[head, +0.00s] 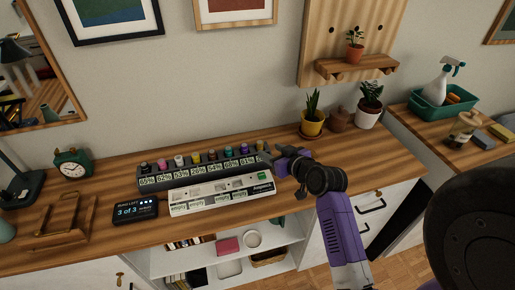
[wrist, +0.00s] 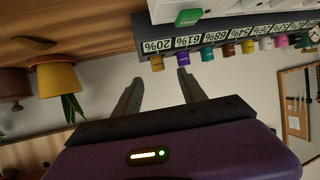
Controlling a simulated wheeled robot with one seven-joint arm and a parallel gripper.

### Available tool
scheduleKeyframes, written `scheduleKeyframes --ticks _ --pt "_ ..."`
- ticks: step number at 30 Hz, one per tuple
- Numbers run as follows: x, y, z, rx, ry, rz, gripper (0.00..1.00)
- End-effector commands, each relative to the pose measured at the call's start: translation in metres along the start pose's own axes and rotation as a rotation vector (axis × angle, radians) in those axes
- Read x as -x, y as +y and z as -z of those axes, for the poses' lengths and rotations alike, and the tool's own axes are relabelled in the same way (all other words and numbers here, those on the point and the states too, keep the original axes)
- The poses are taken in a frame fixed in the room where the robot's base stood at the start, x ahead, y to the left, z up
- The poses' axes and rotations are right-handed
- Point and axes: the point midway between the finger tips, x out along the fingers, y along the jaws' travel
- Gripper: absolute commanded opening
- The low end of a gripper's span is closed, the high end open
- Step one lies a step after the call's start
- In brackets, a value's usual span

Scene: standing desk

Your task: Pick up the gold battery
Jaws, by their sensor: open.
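A dark charger rack (head: 208,173) with percentage labels stands on the desk, holding a row of coloured batteries. A gold battery (head: 260,145) is at its right end; in the wrist view the gold battery (wrist: 157,63) sits by the 20% label. Another yellowish-gold battery (head: 196,157) stands mid-row, so the shade alone does not separate them clearly. The purple battery (wrist: 182,58) is beside the end one. My gripper (wrist: 160,75) is open and empty, with the end gold battery ahead between its fingertips. In the head view my gripper (head: 271,155) is at the rack's right end.
A white box (head: 222,195) with "empty" labels and a green part lies in front of the rack. A small display (head: 135,209) and wooden stand (head: 66,222) are left. Potted plants (head: 312,120) stand behind my arm.

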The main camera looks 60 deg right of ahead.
Motion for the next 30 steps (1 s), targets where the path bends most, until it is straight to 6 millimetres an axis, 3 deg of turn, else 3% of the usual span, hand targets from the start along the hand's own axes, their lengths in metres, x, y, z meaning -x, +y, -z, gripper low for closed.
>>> scheduleKeyframes --ticks 18,27,30 --pt "-0.069 0.005 0.006 0.003 0.004 -0.003 0.49" --pt "-0.074 0.004 0.005 0.003 0.004 -0.003 0.49" --pt "-0.074 0.004 0.005 0.003 0.004 -0.003 0.31"
